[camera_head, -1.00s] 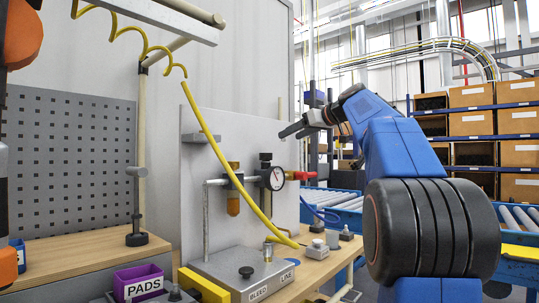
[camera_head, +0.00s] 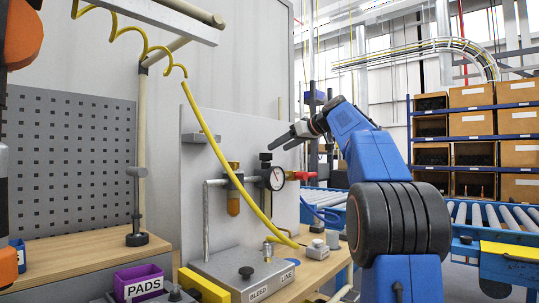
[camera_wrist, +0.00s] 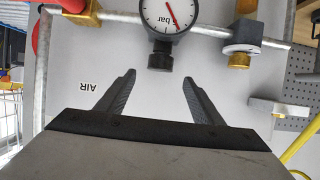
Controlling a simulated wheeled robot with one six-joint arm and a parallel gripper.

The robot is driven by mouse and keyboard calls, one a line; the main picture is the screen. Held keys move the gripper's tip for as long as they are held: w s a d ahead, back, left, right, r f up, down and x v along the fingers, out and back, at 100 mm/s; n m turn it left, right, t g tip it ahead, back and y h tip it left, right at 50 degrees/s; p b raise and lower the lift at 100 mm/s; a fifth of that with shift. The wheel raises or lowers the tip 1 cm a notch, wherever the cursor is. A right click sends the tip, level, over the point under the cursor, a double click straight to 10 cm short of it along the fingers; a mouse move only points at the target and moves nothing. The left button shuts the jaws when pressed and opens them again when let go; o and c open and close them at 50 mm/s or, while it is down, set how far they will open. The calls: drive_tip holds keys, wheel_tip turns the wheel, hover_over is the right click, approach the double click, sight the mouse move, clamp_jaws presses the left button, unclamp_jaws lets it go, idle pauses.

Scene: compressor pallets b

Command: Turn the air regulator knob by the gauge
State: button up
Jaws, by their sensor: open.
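The round pressure gauge (camera_head: 275,178) has a white face and a red needle. The black regulator knob (camera_head: 265,158) stands just above it on the pipe assembly. In the wrist view the gauge (camera_wrist: 170,12) is cut by the top edge, and the knob (camera_wrist: 159,60) shows below it. My gripper (camera_head: 275,145) is open, above and close to the knob in the head view. In the wrist view my gripper (camera_wrist: 159,77) has its two fingers apart, pointing towards the knob, which appears centred just beyond the tips. Nothing is held.
A yellow hose (camera_head: 207,130) hangs in front of the panel (camera_head: 195,160). A brass-and-amber bowl unit (camera_head: 233,200) is left of the gauge, and a red handle (camera_head: 303,175) is right. Below are a grey bleed box (camera_head: 235,268) and a purple pads bin (camera_head: 138,282).

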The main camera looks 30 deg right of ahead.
sight(266, 157)
drive_tip(key=x, duration=0.7)
drive_tip(key=shift+w, duration=0.15)
drive_tip(key=shift+a, duration=0.1)
drive_tip(key=c, duration=1)
